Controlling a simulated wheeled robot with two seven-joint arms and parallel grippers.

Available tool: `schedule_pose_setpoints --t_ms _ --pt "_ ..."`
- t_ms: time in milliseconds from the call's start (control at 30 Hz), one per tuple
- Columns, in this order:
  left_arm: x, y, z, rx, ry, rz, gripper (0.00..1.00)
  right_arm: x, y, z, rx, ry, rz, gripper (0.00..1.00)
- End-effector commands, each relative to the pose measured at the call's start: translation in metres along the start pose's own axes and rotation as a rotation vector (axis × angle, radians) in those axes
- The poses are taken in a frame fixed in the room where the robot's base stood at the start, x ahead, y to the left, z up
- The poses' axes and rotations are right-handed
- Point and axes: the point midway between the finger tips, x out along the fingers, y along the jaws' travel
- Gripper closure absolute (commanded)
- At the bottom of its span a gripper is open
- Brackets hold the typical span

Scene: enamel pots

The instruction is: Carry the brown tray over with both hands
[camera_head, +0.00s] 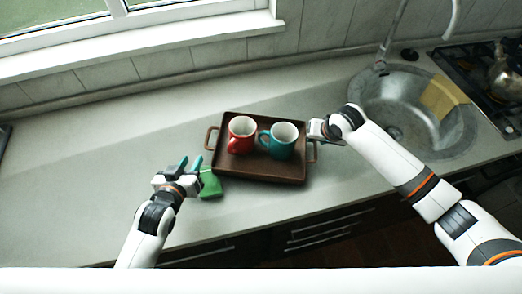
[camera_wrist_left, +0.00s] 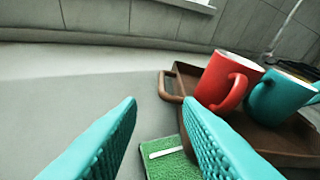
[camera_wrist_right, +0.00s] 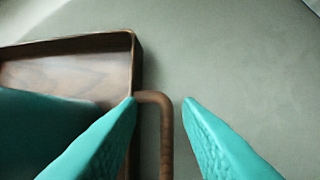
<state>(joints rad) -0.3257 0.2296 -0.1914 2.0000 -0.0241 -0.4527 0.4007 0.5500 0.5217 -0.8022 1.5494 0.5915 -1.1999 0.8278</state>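The brown tray (camera_head: 262,174) lies on the counter with a handle at each end. A red mug (camera_head: 240,136) and a teal mug (camera_head: 280,142) stand upright in it. My left gripper (camera_head: 190,164) is open and empty, left of and in front of the tray. In the left wrist view the left handle (camera_wrist_left: 167,88) is ahead of its fingers, not between them. My right gripper (camera_wrist_right: 160,101) is open at the tray's right end.
A green sponge (camera_head: 210,185) lies beside my left gripper, near the tray's left front corner. A sink (camera_head: 395,105) with a yellow cloth (camera_head: 438,97) and a stove with a kettle (camera_head: 503,78) are to the right.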

Motion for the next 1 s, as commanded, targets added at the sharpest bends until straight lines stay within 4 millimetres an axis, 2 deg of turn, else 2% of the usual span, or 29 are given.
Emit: schedule_pose_setpoints --t_ms 133,233,500,700,833,1000 --pt "-0.005 0.000 0.000 0.000 0.000 0.000 0.68 -0.006 0.000 0.001 0.000 -0.002 0.001 0.68" --pt "-0.005 0.000 0.000 0.000 0.000 0.000 0.68 -0.019 0.000 0.001 -0.001 -0.003 0.001 0.68" --pt "-0.005 0.000 0.000 0.000 0.000 0.000 0.68 -0.077 0.000 0.000 -0.002 -0.003 0.000 0.68" --pt "-0.005 0.000 0.000 0.000 0.000 0.000 0.68 -0.109 0.000 0.000 -0.001 -0.002 0.001 0.68" --pt "-0.005 0.000 0.000 0.000 0.000 0.000 0.68 -0.118 0.000 0.000 -0.001 -0.001 0.001 0.68" --pt "-0.005 0.000 0.000 0.000 0.000 0.000 0.68 -0.121 0.000 0.000 0.000 0.000 0.000 0.68"
